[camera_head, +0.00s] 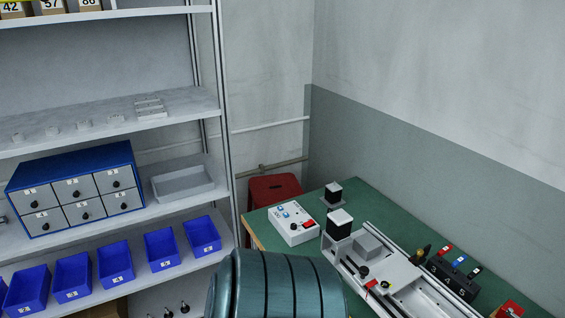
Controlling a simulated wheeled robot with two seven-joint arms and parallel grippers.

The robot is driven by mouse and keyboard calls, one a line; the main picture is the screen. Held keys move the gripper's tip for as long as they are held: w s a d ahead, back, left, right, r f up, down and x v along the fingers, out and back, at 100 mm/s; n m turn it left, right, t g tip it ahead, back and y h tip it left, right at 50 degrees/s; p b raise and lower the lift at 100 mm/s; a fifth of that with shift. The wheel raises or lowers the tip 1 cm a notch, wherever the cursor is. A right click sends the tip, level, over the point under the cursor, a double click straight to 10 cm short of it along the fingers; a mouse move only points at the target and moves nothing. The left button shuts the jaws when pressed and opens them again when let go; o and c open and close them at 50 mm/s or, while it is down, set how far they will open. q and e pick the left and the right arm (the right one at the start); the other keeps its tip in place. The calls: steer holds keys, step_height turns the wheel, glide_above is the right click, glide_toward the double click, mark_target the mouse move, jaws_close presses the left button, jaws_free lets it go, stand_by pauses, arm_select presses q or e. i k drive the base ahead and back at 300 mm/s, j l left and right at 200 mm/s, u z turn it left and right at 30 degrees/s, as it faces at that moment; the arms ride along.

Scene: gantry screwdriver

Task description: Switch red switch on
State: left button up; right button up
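A white control box (292,226) sits on the near-left part of the green table. It has blue buttons or knobs on top and a small red switch (308,224) at its right edge. The switch is too small to tell whether it is on or off. Another red part (509,309) shows at the bottom right edge of the view, partly cut off. Neither of my grippers is in view.
The green table (372,197) carries a gantry machine (392,273) and black-and-white blocks (339,223). A red stool (273,188) stands behind its left corner. Shelves at left hold a blue drawer cabinet (78,190) and several blue bins (162,249).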

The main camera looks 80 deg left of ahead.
mark_target(311, 221)
steer(key=u, duration=2.6)
steer(key=i+j, duration=0.15)
steer(key=j, duration=0.15)
steer(key=i+j+z, duration=0.1)
steer(key=i+j, duration=0.25)
steer(key=j, duration=0.25)
